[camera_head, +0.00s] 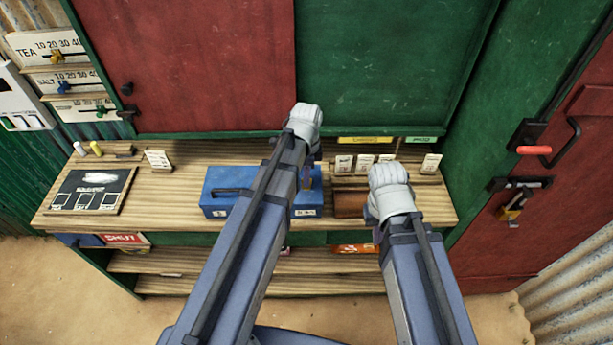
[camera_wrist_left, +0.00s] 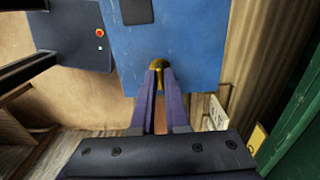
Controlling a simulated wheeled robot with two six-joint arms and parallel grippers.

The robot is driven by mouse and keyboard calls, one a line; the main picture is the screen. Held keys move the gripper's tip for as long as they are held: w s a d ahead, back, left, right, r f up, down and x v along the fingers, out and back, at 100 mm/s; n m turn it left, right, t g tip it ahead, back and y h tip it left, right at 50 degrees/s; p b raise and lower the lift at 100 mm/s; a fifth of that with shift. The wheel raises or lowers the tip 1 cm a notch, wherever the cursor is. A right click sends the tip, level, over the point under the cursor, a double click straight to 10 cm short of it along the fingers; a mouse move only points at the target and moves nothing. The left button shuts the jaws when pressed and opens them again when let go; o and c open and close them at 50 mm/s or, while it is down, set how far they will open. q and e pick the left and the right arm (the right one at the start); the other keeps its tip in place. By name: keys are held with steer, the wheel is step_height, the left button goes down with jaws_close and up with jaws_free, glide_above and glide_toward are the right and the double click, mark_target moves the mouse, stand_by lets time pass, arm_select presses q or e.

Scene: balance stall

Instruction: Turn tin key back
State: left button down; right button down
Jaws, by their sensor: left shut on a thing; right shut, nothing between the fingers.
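The blue tin (camera_head: 228,203) stands on the wooden counter, with a dark handle on its lid and small white labels on its front. My left gripper (camera_head: 307,182) reaches down to the tin's right end. In the left wrist view its fingers are shut on the brass tin key (camera_wrist_left: 158,64), which sits at the edge of the tin's blue surface (camera_wrist_left: 200,45). How far the key is turned cannot be told. My right gripper (camera_head: 378,230) is shut and empty over the counter's right part; its fingers are mostly hidden behind my wrist.
A black slate board (camera_head: 88,190) lies on the counter's left. Small white cards (camera_head: 365,162) stand in a wooden rack behind my right gripper. A red shutter panel (camera_head: 210,65) hangs behind. A red-handled latch (camera_head: 534,150) and a padlock (camera_head: 513,207) are on the right door.

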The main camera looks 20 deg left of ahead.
arm_select(q)
steer(key=shift+n, duration=0.3)
stand_by(0.4)
steer(key=n, duration=0.3)
steer(key=shift+n, duration=0.4)
steer(key=n, duration=0.4)
steer(key=shift+n, duration=0.3)
steer(key=n, duration=0.4)
steer(key=shift+n, duration=2.4)
steer(key=c, duration=0.9)
jaws_free()
